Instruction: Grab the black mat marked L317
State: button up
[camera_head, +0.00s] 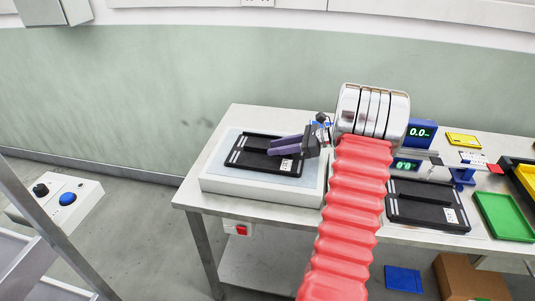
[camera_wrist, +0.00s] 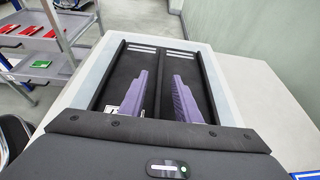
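A black mat (camera_head: 252,158) with white stripes at one end and a white label lies on a white block at the table's left. It also shows in the wrist view (camera_wrist: 120,72), with the label partly hidden by the left finger. A second black mat (camera_head: 425,201) with a label lies on the right of the table, beyond my red arm. The writing on both labels is too small to read. My gripper (camera_head: 273,148) is over the left mat, with its purple fingers apart. In the wrist view the fingers (camera_wrist: 167,72) straddle the mat's middle ridge; contact is unclear.
The white block (camera_head: 262,188) sits near the table's left edge. Blue displays (camera_head: 421,133), a yellow piece (camera_head: 463,139), a blue stand (camera_head: 461,177) and a green tray (camera_head: 504,216) stand on the right. A control box with a blue button (camera_head: 67,198) is at the far left.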

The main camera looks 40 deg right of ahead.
jog(key=shift+x, duration=1.15)
grip_shut()
